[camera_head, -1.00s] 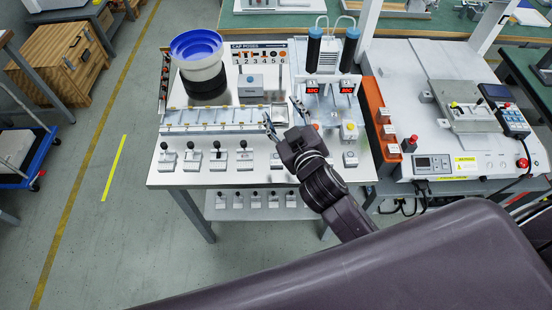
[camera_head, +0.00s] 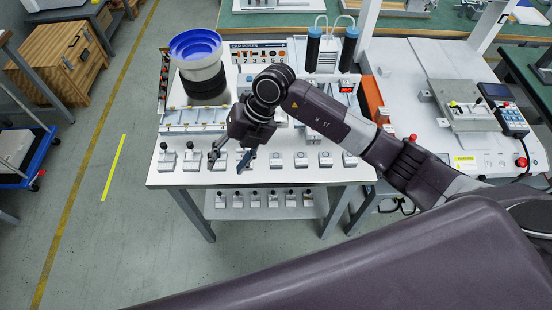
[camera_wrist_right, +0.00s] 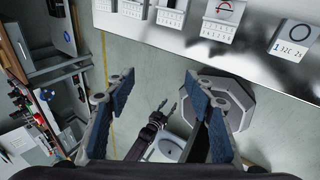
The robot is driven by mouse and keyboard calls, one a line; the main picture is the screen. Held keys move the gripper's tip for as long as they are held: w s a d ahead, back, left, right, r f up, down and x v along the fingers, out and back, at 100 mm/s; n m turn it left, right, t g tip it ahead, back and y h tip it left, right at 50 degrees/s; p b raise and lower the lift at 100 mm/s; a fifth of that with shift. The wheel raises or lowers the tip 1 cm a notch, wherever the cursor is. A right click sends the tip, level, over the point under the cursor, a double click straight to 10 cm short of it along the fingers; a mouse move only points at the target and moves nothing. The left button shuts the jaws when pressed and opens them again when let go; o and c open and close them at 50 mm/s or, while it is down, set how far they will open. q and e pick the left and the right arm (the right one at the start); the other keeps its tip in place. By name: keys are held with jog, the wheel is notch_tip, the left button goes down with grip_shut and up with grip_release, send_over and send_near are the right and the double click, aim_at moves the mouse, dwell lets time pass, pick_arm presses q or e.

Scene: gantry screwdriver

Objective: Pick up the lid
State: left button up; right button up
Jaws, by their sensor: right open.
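No object shows clearly as a lid, so I cannot tell which thing it is. The front row of the white bench holds small white stations; the left ones (camera_head: 167,160) carry black knobs. My right gripper (camera_head: 228,160) points down over this row, in front of the knobbed stations, and partly hides some of them. In the right wrist view its blue-padded fingers (camera_wrist_right: 160,90) are wide apart with nothing between them. A slim dark gripper (camera_wrist_right: 167,109), apparently my left one, shows small beyond them, its opening unclear. It is absent from the head view.
A blue-lined bowl (camera_head: 197,46) on a dark base stands at the back left of the bench. Two blue-topped bottles (camera_head: 313,47) stand behind my right arm. A lower shelf (camera_head: 265,211) holds more stations. Another workstation (camera_head: 470,110) is at right.

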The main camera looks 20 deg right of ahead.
aim_at(276, 162)
jog(key=w+d+h, duration=0.1)
jog(key=d+h, duration=0.1)
jog(key=d, duration=0.2)
jog(key=w+d+m+h, duration=0.1)
jog(key=d+h, duration=0.1)
jog(key=d, duration=0.2)
jog(key=d+h, duration=0.1)
jog(key=d, duration=0.4)
jog(key=shift+w+d+f+m+h, duration=0.1)
jog(key=shift+w+f+m+h, duration=0.2)
jog(key=shift+w+f+h, duration=0.1)
jog(key=shift+d+f, duration=0.15)
jog(key=shift+f, duration=0.15)
jog(key=f+p, duration=0.2)
jog(key=f, duration=0.4)
jog(key=shift+s+f, duration=0.15)
jog(key=shift+s, duration=0.05)
jog(key=shift+f, duration=0.35)
jog(key=shift+c, duration=0.5)
jog(key=c, duration=0.9)
jog(key=shift+r, duration=0.1)
